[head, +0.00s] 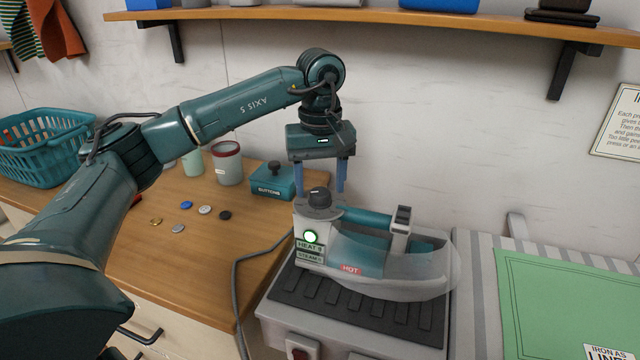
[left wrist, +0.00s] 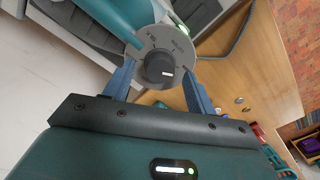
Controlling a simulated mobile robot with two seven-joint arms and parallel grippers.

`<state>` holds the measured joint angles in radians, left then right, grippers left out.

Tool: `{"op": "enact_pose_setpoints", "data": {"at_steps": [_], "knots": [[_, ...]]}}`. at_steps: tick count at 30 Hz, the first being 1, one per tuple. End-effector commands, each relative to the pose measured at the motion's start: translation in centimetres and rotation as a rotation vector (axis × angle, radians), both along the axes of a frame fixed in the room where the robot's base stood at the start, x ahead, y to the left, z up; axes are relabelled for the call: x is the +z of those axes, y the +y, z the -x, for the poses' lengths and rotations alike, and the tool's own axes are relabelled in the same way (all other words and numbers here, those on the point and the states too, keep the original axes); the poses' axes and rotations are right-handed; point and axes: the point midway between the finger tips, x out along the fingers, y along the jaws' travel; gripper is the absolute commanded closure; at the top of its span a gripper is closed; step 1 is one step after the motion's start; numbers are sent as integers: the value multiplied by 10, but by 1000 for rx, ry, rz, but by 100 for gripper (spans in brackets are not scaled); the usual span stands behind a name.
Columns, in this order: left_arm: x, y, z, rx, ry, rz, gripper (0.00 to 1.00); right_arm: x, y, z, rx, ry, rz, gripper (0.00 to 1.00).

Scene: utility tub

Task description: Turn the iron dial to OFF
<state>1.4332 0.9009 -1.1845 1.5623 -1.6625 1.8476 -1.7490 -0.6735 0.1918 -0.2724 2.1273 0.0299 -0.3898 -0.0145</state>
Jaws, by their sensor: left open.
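The iron (head: 375,255), with a teal handle and a clear grey body, rests on a dark ribbed plate on its station. Its dark round dial (head: 319,198) sits on a grey disc at the iron's left end. In the left wrist view the dial (left wrist: 158,67) shows a small white mark pointing right; the lettering on the disc is too small to read. My left gripper (head: 321,187) points down over the dial, open, with one blue finger on each side. In the left wrist view its fingers (left wrist: 160,72) flank the dial; contact cannot be told. My right gripper is out of view.
A green lamp (head: 311,237) glows above the heat and steam labels, near a red HOT tag (head: 351,269). A grey cord (head: 236,290) runs left of the station. A teal buttons box (head: 271,183) stands close behind my gripper. A green cloth (head: 560,300) lies at right.

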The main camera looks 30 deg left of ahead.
Motion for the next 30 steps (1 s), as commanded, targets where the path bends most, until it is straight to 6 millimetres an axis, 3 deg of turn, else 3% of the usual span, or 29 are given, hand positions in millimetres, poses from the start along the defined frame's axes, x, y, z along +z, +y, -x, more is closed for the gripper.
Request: {"op": "enact_pose_setpoints", "data": {"at_steps": [13,30], "knots": [[-11,0,0,0,-1,1,44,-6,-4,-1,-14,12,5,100],[-11,0,0,0,-1,1,88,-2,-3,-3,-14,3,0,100]]}}
